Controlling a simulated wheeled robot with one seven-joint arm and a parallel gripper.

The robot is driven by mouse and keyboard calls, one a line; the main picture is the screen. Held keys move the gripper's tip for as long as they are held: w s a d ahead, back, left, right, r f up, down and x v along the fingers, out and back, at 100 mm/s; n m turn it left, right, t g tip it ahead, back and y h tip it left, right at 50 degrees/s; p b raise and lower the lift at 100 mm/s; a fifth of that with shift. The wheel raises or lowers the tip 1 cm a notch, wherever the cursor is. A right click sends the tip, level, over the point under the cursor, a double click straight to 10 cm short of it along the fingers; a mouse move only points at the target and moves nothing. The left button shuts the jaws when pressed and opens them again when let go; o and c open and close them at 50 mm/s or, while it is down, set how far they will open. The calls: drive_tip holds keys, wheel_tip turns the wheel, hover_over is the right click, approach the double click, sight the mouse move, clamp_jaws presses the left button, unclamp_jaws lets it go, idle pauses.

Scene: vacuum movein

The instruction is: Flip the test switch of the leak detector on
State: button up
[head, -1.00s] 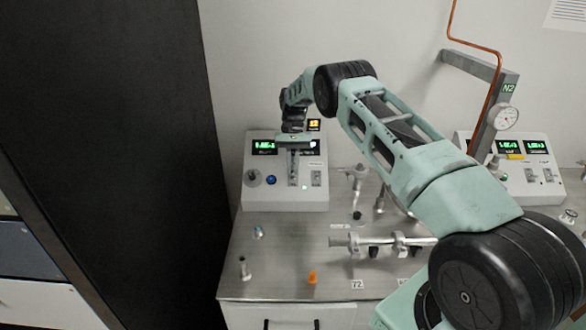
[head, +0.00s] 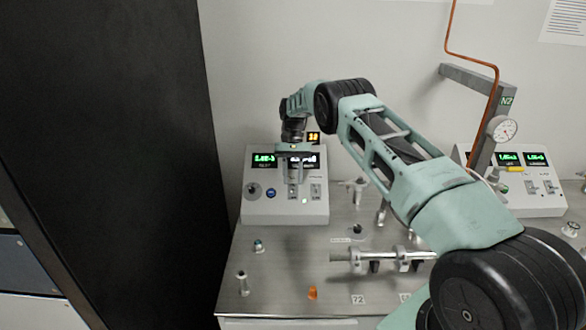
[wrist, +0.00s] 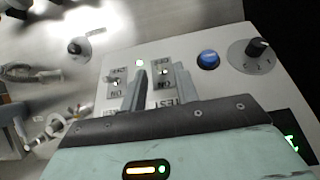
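The leak detector (head: 258,212) is a light grey box with green displays at the back left of the bench. Its front also fills the middle of the wrist view (wrist: 215,112), with a blue button (wrist: 208,60), a knob (wrist: 256,48) and two toggle switches. The test switch (wrist: 163,73), above the TEST lettering, shows between my fingers; I cannot tell its position. My gripper (wrist: 160,67) is open, with one finger on each side of that switch. I cannot tell whether a finger touches it. In the head view my gripper (head: 293,182) is over the panel.
The second toggle switch (wrist: 116,82) is close beside one finger. A green lamp (wrist: 139,62) glows near the switches. Metal pipe fittings (head: 375,258) and an orange piece (head: 312,292) are on the bench. A similar instrument box (head: 528,203) is at the right.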

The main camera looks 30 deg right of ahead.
drive_tip(key=v, duration=0.4)
drive_tip(key=shift+w+r, duration=0.2)
drive_tip(key=shift+r, duration=0.1)
drive_tip(key=p+v, duration=0.1)
drive_tip(key=p, duration=0.2)
drive_tip(key=shift+w+d+r, duration=0.1)
drive_tip(key=shift+d+r, duration=0.05)
drive_tip(key=shift+r, duration=0.15)
